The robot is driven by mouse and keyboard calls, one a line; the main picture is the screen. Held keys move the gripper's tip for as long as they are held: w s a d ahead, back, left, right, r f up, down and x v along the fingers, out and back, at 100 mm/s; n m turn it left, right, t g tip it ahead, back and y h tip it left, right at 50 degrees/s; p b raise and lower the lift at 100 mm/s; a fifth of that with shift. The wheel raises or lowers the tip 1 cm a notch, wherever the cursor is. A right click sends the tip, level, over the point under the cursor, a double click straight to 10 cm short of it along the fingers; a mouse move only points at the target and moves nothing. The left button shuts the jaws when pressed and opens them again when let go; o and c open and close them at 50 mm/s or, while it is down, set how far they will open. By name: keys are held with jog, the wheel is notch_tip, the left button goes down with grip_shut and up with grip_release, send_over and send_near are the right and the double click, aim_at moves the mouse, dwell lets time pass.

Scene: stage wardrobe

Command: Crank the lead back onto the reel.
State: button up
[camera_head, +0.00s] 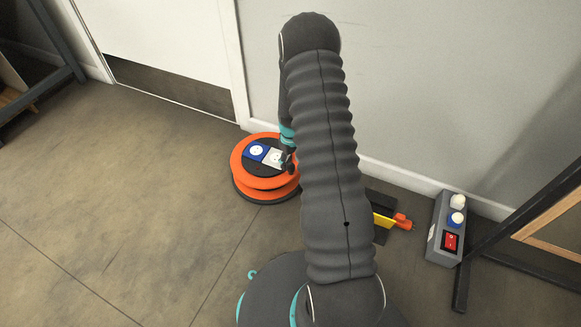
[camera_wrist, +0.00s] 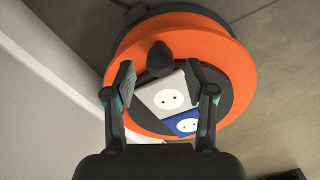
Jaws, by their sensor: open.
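The orange reel (camera_head: 241,165) lies flat on the floor by the wall, left of my arm. Its dark centre carries a white socket and a blue socket. In the wrist view the reel (camera_wrist: 240,65) fills the upper middle, with a dark round crank knob (camera_wrist: 159,58) standing up from it. My gripper (camera_wrist: 168,78) is open above the reel, one finger on each side of the knob and the white socket (camera_wrist: 165,97). I cannot tell whether a finger touches the knob. In the head view my gripper (camera_head: 288,160) is partly hidden by my arm. No lead is clearly visible.
A grey box (camera_head: 444,228) with a red switch stands on the floor at the right, beside a dark frame (camera_head: 475,256). A yellow and orange item (camera_head: 390,219) lies behind my arm. A white door (camera_head: 160,40) and wall stand behind. The floor at left is clear.

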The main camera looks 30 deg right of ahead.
jog(key=shift+f, duration=1.45)
grip_shut()
